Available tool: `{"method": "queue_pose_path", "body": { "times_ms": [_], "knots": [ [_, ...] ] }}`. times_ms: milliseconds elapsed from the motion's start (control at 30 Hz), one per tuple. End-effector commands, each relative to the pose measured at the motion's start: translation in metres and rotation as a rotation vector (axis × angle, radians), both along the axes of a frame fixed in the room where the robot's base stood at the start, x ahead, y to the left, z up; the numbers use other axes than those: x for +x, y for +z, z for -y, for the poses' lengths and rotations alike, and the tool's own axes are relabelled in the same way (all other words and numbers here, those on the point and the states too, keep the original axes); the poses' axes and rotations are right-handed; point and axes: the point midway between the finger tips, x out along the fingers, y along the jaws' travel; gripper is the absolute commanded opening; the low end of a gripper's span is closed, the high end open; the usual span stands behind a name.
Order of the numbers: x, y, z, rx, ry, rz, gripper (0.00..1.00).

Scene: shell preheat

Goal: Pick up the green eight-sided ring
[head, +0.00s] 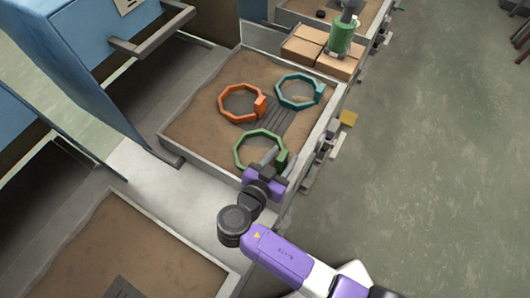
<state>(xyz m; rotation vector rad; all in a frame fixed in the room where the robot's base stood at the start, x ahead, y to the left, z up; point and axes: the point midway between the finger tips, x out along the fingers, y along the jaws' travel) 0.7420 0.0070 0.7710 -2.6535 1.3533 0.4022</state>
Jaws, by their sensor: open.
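The green eight-sided ring (238,141) lies on the brown bed of a shallow metal-rimmed tray (200,131), at its near side. It has a small block on its right side. My gripper (272,158) is open at the ring's near right part, close to that block. The fingers partly cover the ring there. I cannot tell from this view whether they touch the ring or stand above it.
An orange ring (222,103) lies behind the green one, and a teal ring (281,94) lies at the back right. Cardboard boxes (302,50) and a green cylinder (340,38) stand beyond the tray. A blue cabinet (85,75) stands left. Open floor (430,150) is at right.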

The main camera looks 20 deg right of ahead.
Motion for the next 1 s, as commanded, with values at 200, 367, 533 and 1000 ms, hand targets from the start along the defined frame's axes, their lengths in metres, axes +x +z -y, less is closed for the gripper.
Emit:
{"method": "queue_pose_path", "body": {
  "times_ms": [200,367,533,1000],
  "knots": [
    [0.0002,-0.0003,0.0000,0.000,0.001,0.000,0.40],
    [0.0002,-0.0001,-0.0002,0.000,0.001,0.000,0.08],
    [0.0002,-0.0001,-0.0003,0.000,0.001,0.000,0.00],
    [0.0002,0.0001,-0.0004,0.000,0.001,0.000,0.00]
  ]
}}
